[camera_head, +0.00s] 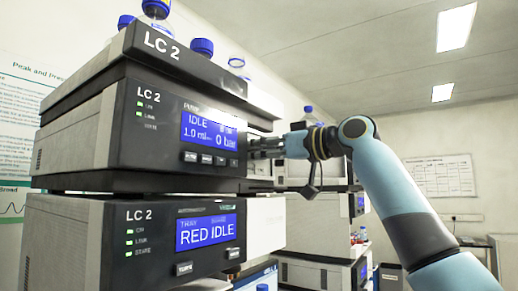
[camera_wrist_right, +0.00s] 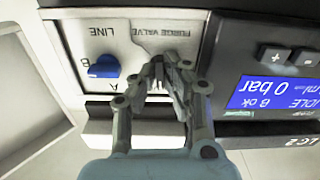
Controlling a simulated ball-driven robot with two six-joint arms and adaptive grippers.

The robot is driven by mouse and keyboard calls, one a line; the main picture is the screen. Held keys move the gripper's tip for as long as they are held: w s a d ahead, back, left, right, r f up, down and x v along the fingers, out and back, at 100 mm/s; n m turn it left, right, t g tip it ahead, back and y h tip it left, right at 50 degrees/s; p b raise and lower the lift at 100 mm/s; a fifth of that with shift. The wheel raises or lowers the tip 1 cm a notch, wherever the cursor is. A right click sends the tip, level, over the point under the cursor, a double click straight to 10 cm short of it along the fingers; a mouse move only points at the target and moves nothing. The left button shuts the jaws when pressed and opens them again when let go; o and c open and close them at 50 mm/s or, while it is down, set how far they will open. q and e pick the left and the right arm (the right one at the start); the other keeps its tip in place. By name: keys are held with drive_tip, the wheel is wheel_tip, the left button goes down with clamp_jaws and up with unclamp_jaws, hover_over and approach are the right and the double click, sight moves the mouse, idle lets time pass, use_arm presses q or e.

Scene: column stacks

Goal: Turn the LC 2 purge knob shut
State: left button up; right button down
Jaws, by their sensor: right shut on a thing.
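The LC 2 pump module (camera_head: 75,130) has a blue screen (camera_head: 208,134) reading IDLE and 0 bar. My right gripper (camera_head: 256,148) reaches in from the right to the module's front, beside the screen. In the right wrist view the gripper (camera_wrist_right: 160,70) is shut at the panel (camera_wrist_right: 120,22) just by the upside-down PURGE VALVE label. It is closed on the purge knob, which the fingers mostly hide, so its angle cannot be told. My left gripper is not in view.
A blue LINE knob (camera_wrist_right: 103,68) with A and B marks sits close to the left of the fingers in the wrist view. Blue-capped bottles (camera_head: 202,47) stand on top. More instruments (camera_head: 320,272) stand behind my right arm.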

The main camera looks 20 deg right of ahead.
drive_tip(key=shift+m, duration=0.5)
drive_tip(key=c, duration=1.4)
unclamp_jaws()
drive_tip(key=shift+v, duration=6)
